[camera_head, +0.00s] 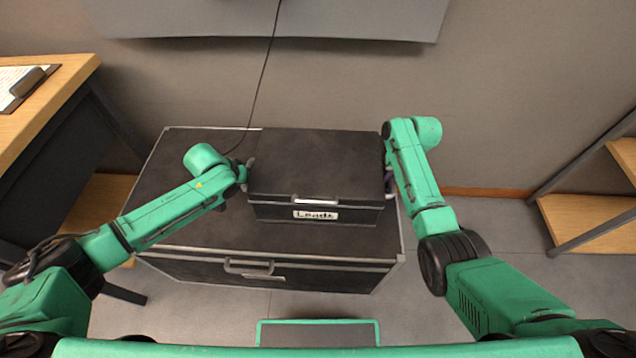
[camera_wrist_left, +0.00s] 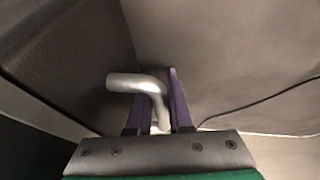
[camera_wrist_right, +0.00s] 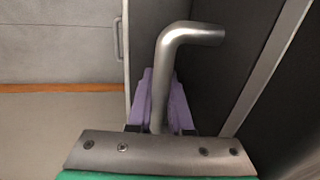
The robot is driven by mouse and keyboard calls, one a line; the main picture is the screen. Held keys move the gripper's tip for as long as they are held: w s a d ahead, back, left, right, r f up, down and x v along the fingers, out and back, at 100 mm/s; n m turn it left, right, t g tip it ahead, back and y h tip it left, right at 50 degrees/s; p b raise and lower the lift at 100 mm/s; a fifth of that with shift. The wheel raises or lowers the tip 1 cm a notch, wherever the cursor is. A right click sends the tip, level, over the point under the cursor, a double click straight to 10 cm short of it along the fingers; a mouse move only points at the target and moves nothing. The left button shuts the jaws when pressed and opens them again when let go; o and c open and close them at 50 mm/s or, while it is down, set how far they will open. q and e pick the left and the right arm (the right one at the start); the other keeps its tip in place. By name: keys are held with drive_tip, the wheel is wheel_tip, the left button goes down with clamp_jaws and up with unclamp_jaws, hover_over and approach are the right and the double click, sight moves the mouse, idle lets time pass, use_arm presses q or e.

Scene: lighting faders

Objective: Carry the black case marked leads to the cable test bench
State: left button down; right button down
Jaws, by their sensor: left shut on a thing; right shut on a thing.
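The black case marked Leads (camera_head: 320,165) is upright on or just above a larger black flight case, near its right end; I cannot tell if they touch. Its white label and a front latch face me. My left gripper (camera_head: 243,174) is at the case's left side. In the left wrist view its purple fingers (camera_wrist_left: 160,105) are shut on a metal side handle (camera_wrist_left: 138,84). My right gripper (camera_head: 387,168) is at the right side. In the right wrist view its fingers (camera_wrist_right: 160,100) are shut on the other metal handle (camera_wrist_right: 185,38). No cable test bench is identifiable.
The large flight case (camera_head: 195,228) has metal edges and a front handle. A wooden-topped desk (camera_head: 45,105) with a clipboard (camera_head: 22,84) stands at left. A wooden shelf unit (camera_head: 585,215) stands at right. A cable (camera_head: 262,75) hangs along the wall. Floor between flight case and shelf is clear.

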idle(0.5)
